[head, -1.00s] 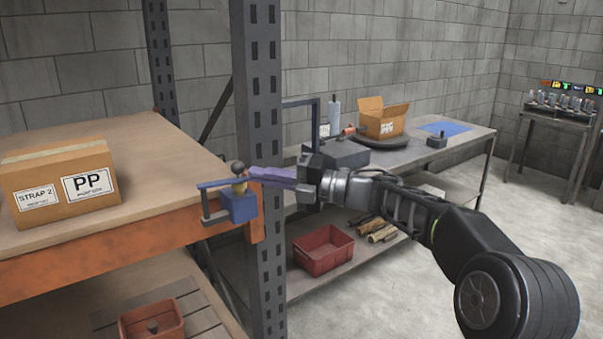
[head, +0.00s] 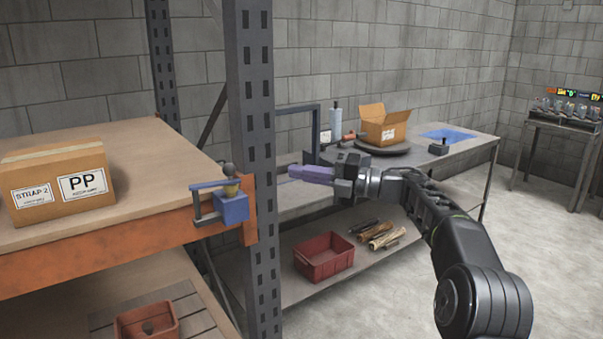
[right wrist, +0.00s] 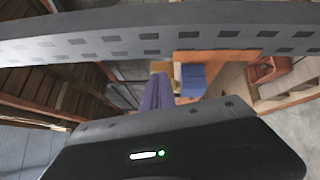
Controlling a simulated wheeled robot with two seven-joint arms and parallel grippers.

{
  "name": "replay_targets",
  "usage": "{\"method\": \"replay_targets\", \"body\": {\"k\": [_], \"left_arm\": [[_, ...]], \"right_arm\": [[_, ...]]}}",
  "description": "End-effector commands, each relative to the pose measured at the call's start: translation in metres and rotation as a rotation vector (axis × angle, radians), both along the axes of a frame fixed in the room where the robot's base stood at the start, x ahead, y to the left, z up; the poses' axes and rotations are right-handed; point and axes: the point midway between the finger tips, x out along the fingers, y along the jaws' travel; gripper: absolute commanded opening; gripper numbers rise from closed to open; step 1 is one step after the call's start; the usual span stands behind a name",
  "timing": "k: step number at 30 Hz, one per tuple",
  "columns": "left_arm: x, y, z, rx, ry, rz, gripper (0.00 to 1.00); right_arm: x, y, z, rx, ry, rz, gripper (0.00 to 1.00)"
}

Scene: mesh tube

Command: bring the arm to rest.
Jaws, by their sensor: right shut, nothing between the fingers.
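My right gripper (head: 292,174) is shut and empty, its purple fingers pointing left toward the grey rack upright. It hangs in the air just right of that upright, apart from the blue clamp device (head: 232,207) on the orange shelf beam. My right arm reaches in from the lower right. In the right wrist view the purple fingers (right wrist: 156,93) show beyond the dark gripper body, and the blue device (right wrist: 193,80) shows beside them. My left gripper is not in view.
The perforated rack upright (head: 253,120) stands close left of my gripper. A box labelled PP (head: 60,185) sits on the shelf. Behind is a workbench with an open carton (head: 384,128); a red bin (head: 323,258) is on its lower shelf.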

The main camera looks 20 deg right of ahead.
Motion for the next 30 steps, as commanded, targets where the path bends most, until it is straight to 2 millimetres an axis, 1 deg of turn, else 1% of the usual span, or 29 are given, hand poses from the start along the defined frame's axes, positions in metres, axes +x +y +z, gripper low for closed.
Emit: {"method": "replay_targets", "body": {"k": [12,14,16,17,19,20,22,23,24,25,26,27,28,29,30], "left_arm": [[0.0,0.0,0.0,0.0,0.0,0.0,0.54],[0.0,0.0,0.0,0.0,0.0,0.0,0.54],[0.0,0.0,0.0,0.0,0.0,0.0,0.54],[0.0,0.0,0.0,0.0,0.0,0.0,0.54],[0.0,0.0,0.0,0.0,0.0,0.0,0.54],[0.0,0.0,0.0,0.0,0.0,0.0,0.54],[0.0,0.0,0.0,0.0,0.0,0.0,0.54],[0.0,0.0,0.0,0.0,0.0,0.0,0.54],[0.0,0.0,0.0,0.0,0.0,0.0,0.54],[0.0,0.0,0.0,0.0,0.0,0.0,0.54],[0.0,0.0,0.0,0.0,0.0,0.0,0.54],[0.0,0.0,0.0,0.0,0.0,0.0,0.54],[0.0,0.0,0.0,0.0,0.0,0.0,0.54],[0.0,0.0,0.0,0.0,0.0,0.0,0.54],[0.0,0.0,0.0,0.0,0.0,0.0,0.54]], "right_arm": [[0.001,0.0,0.0,0.005,0.007,-0.003,0.0],[0.005,-0.004,0.001,0.017,0.017,-0.026,0.0],[0.014,-0.011,0.005,0.074,0.031,-0.073,0.0],[0.019,-0.015,0.004,0.116,0.047,-0.099,0.0],[0.034,-0.024,-0.006,0.251,0.11,-0.163,0.0],[0.041,-0.028,-0.016,0.324,0.15,-0.196,0.0],[0.059,-0.034,-0.056,0.518,0.284,-0.281,0.0],[0.065,-0.036,-0.077,0.594,0.344,-0.316,0.0],[0.07,-0.036,-0.107,0.69,0.427,-0.365,0.0],[0.073,-0.035,-0.13,0.756,0.491,-0.4,0.0],[0.074,-0.034,-0.154,0.817,0.555,-0.436,0.0],[0.073,-0.031,-0.187,0.894,0.639,-0.483,0.0],[0.071,-0.027,-0.212,0.945,0.703,-0.519,0.0],[0.067,-0.023,-0.236,0.993,0.766,-0.554,0.0],[0.06,-0.017,-0.268,1.05,0.847,-0.602,0.0]]}}
